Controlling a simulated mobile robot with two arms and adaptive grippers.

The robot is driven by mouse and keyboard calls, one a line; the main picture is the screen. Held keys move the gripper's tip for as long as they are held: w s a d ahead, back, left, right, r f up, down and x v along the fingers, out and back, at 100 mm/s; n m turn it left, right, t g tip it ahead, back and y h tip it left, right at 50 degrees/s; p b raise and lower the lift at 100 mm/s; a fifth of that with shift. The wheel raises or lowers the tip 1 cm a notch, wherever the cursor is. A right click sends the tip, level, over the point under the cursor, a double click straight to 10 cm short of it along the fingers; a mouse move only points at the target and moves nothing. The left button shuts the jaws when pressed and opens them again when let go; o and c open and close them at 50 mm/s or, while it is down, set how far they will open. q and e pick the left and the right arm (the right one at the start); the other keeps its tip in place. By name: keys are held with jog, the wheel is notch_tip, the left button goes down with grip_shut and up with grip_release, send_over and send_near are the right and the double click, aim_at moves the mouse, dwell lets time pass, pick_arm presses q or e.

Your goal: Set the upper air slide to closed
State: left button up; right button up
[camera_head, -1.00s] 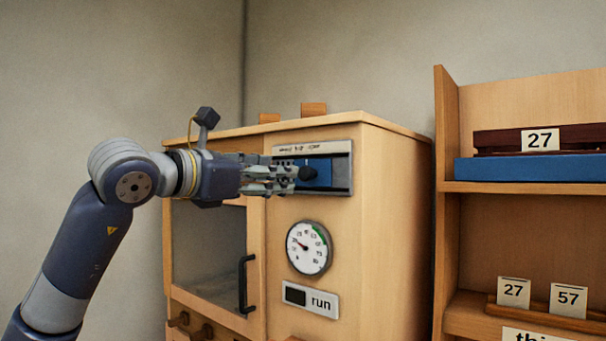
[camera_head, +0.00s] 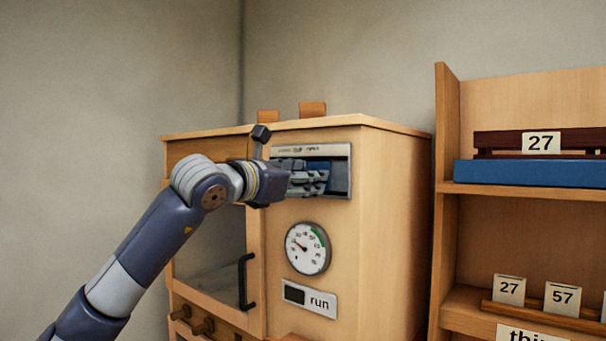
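The upper air slide (camera_head: 340,172) is a grey-framed panel with a label strip along its top, set high on the front of the wooden cabinet. Its blue plate (camera_head: 319,166) shows only in part. My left gripper (camera_head: 318,182) is in front of the slide, its fingers over the blue plate. The black knob seen earlier is hidden behind the fingers. I cannot tell whether the fingers are closed on it. My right gripper is not in view.
A glass door with a black handle (camera_head: 245,282) is at left. A wooden shelf (camera_head: 450,200) with numbered cards stands at right.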

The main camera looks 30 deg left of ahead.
pick_arm(q)
grip_shut()
jog(key=a, duration=0.6)
jog(key=shift+w+a, duration=0.15)
jog(key=shift+a, duration=0.2)
grip_release()
jog(key=shift+a+r, duration=0.1)
jog(key=s+a, duration=0.1)
jog(key=s, duration=1.1)
jog(key=shift+a, duration=0.15)
